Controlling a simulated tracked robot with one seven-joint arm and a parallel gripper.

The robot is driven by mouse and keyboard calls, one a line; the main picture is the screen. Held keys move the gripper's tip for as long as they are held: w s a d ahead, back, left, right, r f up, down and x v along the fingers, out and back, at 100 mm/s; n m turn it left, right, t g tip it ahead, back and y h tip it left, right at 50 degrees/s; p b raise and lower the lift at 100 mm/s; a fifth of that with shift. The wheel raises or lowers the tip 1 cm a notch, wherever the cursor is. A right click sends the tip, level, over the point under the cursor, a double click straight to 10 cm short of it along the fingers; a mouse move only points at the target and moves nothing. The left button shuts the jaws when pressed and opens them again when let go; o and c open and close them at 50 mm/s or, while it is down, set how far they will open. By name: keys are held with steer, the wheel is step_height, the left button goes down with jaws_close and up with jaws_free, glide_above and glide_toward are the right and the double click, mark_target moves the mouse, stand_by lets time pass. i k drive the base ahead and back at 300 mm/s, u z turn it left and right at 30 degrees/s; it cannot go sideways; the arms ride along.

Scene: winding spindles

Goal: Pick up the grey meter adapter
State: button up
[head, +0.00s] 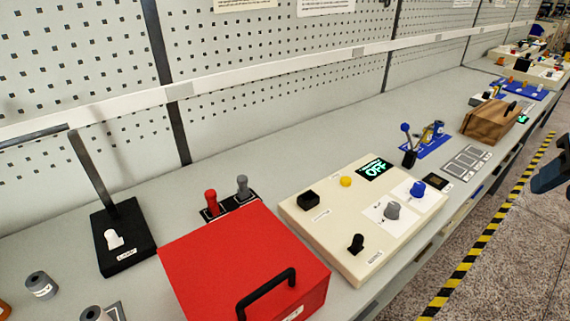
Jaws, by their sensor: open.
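A grey peg-like piece with a rounded top (242,187) stands upright in a black base (230,206) behind the red box; it looks like the grey meter adapter. A similar red piece (211,203) stands beside it on the left in the same base. Part of my gripper (549,174) shows at the right edge, dark blue, above the floor and far from the grey piece. It is open, with nothing seen in it; the rest of it is cut off by the frame.
A red box with a black handle (245,262) stands close in front of the base. A cream control panel (340,248) with knobs lies to the right. A black stand (124,240) with a tall post is left. Grey cylinders (41,286) lie front left. A pegboard wall (270,50) rises behind.

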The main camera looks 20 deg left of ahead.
mark_target(243, 191)
steer(key=u, duration=0.55)
steer(key=i, duration=0.1)
steer(key=z, duration=0.85)
steer(key=k, duration=1.75)
steer(key=u, duration=1.3)
steer(key=i, duration=1)
steer(key=z, duration=0.35)
